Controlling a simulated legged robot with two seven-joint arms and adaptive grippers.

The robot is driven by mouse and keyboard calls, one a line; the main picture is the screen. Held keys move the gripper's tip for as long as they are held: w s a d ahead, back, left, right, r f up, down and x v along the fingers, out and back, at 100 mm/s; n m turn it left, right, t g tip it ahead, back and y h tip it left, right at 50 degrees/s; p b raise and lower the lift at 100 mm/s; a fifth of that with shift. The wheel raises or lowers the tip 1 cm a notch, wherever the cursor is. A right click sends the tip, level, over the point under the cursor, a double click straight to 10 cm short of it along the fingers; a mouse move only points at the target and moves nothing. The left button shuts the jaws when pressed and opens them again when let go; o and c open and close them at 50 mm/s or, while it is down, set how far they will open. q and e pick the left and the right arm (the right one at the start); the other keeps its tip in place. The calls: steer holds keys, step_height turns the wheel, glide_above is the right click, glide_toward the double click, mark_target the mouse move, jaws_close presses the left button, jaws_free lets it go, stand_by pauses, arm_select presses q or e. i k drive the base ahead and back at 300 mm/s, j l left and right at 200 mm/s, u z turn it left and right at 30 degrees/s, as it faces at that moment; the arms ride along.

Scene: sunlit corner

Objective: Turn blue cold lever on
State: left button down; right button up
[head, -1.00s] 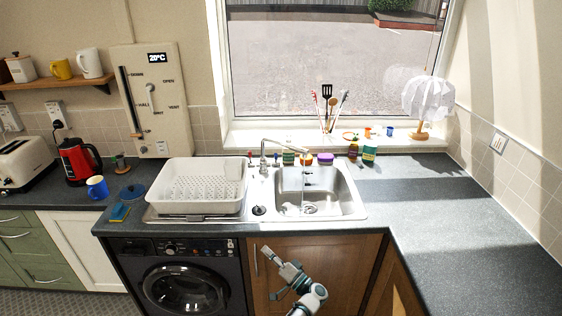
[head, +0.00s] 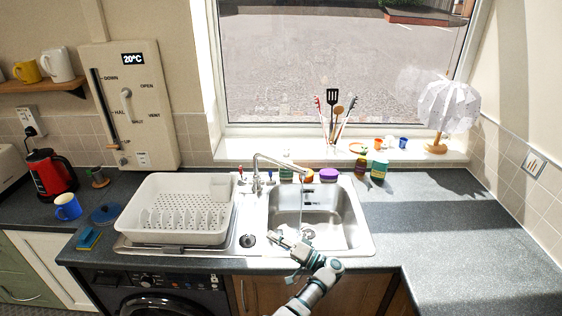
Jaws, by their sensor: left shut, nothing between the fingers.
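The chrome tap (head: 256,172) stands behind the sink (head: 352,222), its spout reaching right over the bowl. My right gripper is not in view.
A white dish rack (head: 180,238) stands left of the sink. The right worktop (head: 450,235) is clear.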

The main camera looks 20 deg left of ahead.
mark_target(270, 181)
steer(key=i, duration=1.25)
